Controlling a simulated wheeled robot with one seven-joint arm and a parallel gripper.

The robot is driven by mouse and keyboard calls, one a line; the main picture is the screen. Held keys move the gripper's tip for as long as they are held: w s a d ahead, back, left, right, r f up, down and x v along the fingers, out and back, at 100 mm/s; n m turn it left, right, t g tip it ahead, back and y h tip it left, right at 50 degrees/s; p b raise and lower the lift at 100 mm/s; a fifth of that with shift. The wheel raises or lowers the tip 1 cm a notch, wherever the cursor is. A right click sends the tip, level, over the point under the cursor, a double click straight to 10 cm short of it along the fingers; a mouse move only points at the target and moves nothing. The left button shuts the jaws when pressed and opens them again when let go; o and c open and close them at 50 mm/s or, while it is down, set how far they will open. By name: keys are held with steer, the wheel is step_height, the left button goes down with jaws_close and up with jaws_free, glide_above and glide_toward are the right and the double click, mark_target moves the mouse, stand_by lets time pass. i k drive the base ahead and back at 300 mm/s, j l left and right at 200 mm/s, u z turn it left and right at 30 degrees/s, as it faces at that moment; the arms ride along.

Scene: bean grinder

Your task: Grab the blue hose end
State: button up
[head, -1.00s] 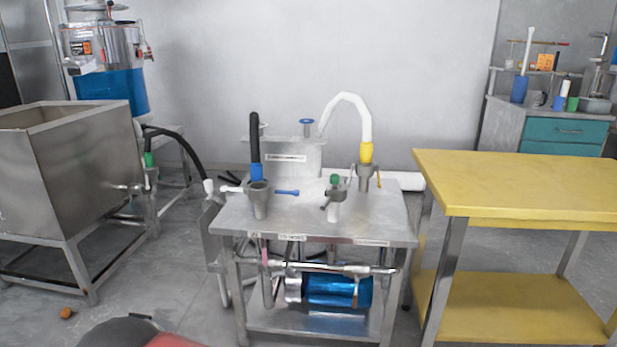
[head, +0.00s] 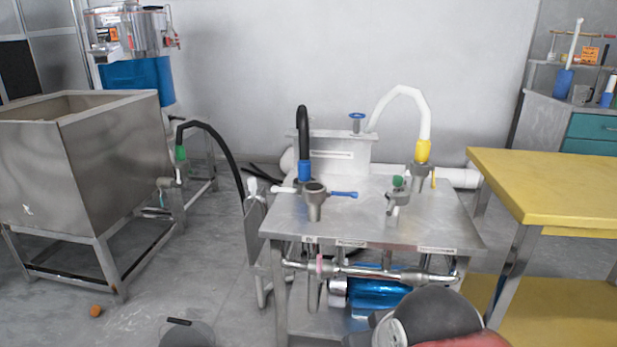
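The blue hose end (head: 305,171) is a short blue collar on an upright black hose (head: 303,125). It is above the left part of the metal pump table (head: 350,228), just behind a grey open-topped fitting (head: 315,202). Whether it is seated on a fitting I cannot tell. A valve with a blue handle (head: 345,194) is beside it. My gripper is not in view; only rounded dark and red parts of my arm show at the bottom right, in front of the pump table.
A white hose with a yellow end (head: 423,151) is on the table's right side. A green hose end (head: 180,154) is by the steel tank (head: 100,150) at left. A yellow table (head: 560,190) stands at right. An orange object (head: 96,311) lies on open floor.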

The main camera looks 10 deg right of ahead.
mark_target(303, 167)
steer(key=i+l, duration=1)
